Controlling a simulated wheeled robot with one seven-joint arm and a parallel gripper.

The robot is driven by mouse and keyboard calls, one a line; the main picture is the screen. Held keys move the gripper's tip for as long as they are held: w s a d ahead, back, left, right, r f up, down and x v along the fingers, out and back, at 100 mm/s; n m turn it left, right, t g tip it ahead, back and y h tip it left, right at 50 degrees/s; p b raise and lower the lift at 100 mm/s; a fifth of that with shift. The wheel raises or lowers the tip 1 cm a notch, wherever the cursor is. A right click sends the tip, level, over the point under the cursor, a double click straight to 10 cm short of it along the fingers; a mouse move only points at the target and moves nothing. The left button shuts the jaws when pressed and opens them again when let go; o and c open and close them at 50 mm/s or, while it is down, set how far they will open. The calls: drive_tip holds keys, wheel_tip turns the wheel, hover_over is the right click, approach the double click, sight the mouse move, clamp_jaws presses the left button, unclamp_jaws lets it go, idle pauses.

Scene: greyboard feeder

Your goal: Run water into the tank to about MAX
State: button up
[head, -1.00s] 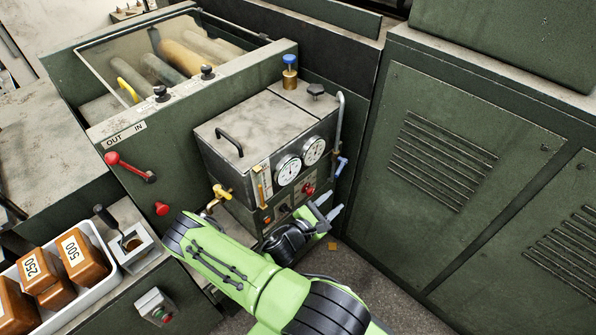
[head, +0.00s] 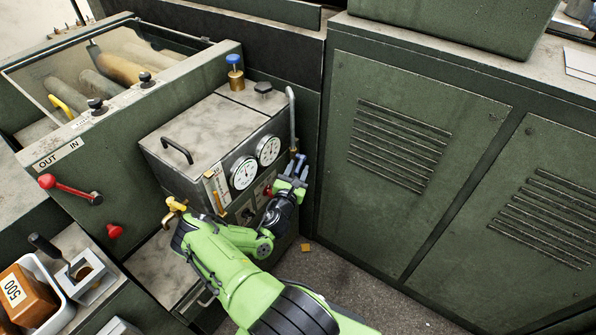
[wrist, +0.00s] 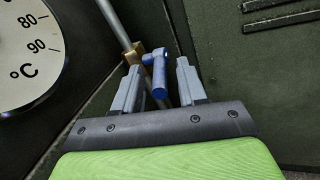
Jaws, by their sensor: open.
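The tank (head: 205,125) is a grey-topped box with two round dials on its front. Its narrow sight gauge (head: 215,190) stands left of the dials; its level and marks are too small to read. A pipe (head: 292,115) runs down the tank's right side to a brass valve (wrist: 139,50) with a blue lever (wrist: 158,76). My gripper (head: 293,170) is at this valve. In the wrist view my gripper's grey fingers (wrist: 158,66) are open, one on each side of the blue lever, with gaps showing.
A yellow-handled tap (head: 175,205) is on the tank's left side, close to my arm. A blue-knobbed brass fitting (head: 235,72) and a black cap (head: 263,87) top the tank. A green cabinet (head: 410,150) stands to the right, with floor (head: 370,290) in front.

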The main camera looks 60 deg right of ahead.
drive_tip(key=shift+w+d, duration=0.1)
drive_tip(key=shift+d, duration=0.45)
clamp_jaws()
drive_tip(key=shift+w+r, duration=0.1)
